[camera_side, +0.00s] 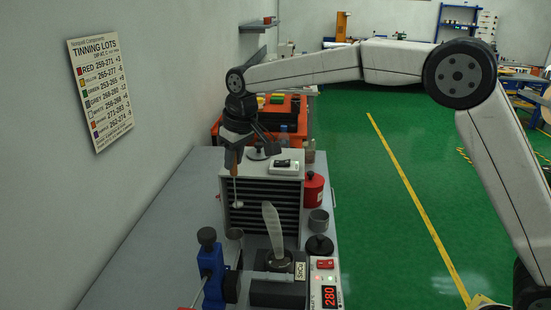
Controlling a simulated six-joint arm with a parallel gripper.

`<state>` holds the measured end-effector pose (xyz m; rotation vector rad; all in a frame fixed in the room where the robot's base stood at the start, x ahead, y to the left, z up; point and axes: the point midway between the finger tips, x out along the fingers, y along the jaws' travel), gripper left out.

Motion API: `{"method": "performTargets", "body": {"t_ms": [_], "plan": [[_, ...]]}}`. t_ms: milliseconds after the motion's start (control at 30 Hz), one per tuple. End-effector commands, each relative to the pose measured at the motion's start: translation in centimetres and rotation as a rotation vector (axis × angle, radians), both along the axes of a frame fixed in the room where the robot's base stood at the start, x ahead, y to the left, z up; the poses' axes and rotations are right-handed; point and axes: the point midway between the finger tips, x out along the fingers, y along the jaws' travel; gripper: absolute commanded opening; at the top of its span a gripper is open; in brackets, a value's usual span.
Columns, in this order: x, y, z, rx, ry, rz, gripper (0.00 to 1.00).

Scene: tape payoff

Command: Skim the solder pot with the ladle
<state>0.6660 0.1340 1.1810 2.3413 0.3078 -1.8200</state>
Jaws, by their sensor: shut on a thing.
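My gripper (233,146) points down above the grey bench and is shut on the brown handle of the ladle (236,186). The ladle hangs roughly upright, its thin rod ending in a small pale bowl in front of the slatted grey unit. The solder pot (278,289) is a dark block labelled "SnCu" nearer the camera, below and right of the ladle, apart from it. A pale, translucent plume-like shape (272,228) stands over the pot. The metal surface inside the pot is hard to make out.
A controller (326,281) reading 280 is beside the pot. A blue clamp-like stand (210,268) is left. A slatted grey unit (262,204), red canister (313,189), grey cup (318,221) and dark-knobbed item (319,246) crowd the bench (165,235); its left side is clear. A tinning-lots sign (100,94) hangs on the wall.

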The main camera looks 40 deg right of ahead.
Motion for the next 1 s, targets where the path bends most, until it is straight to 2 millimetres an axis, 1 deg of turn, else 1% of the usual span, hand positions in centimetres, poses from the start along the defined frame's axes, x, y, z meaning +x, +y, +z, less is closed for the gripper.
{"method": "performTargets", "body": {"t_ms": [33, 267, 500, 633, 800, 1000], "plan": [[-0.8, -0.1, 0.1, 0.000, 0.001, 0.000, 0.00], [-4.3, -0.7, 0.0, 0.000, 0.001, 0.001, 0.00], [-8.3, -1.5, -0.5, -0.001, 0.002, 0.001, 0.00], [-10.3, -1.9, -0.9, -0.001, 0.003, 0.002, 0.00], [-12.1, -2.3, -1.4, -0.002, 0.004, 0.002, 0.00], [-12.9, -2.4, -1.6, -0.002, 0.004, 0.002, 0.00]]}}
